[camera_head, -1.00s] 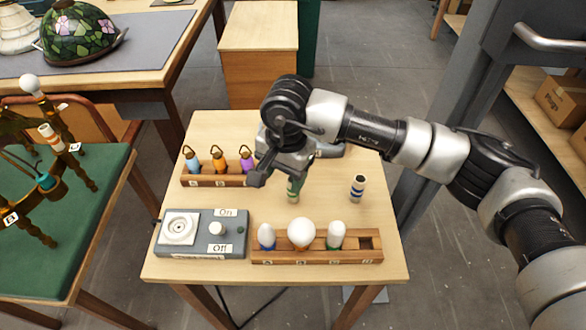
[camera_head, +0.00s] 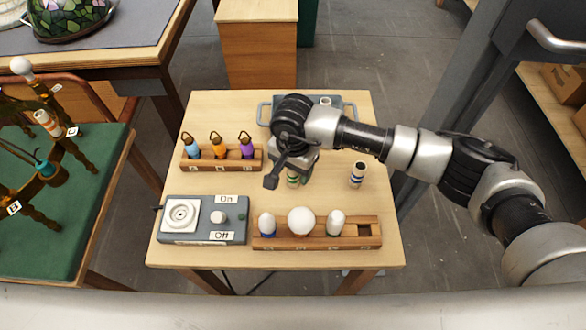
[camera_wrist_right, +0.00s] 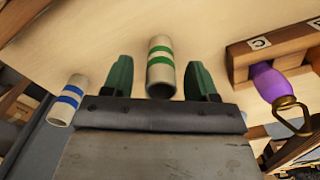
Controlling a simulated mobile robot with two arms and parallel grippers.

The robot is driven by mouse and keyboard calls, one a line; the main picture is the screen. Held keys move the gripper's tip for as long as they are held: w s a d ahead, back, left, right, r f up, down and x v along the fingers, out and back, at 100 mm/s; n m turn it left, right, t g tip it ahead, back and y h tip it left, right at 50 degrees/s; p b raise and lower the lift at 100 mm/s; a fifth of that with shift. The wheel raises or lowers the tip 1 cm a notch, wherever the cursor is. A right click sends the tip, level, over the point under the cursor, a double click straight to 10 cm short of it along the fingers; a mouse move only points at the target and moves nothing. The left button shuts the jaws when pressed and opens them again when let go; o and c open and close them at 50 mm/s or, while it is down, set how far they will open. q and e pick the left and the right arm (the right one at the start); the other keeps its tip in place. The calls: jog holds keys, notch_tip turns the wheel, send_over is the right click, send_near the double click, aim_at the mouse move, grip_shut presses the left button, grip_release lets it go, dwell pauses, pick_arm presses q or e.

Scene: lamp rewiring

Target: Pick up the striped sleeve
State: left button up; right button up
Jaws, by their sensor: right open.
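A pale sleeve with green stripes (camera_head: 293,179) stands on the small wooden table, partly hidden under my right gripper (camera_head: 287,177) in the head view. In the right wrist view the green-striped sleeve (camera_wrist_right: 160,70) lies between the two open fingers (camera_wrist_right: 160,78), with a gap on each side. A second pale sleeve, with blue stripes (camera_head: 357,175), stands to the right on the table; it also shows at the left of the wrist view (camera_wrist_right: 69,100). My left gripper is not in view.
A rack with blue, orange and purple ringed pieces (camera_head: 221,164) stands at left. A switch box (camera_head: 204,236) and a bulb rack (camera_head: 317,242) line the front. A grey handled tray (camera_head: 348,103) is at the back. The table's right side is mostly clear.

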jog(key=shift+f, duration=0.85)
jog(key=shift+c, duration=0.4)
jog(key=c, duration=0.9)
jog(key=shift+r, duration=0.1)
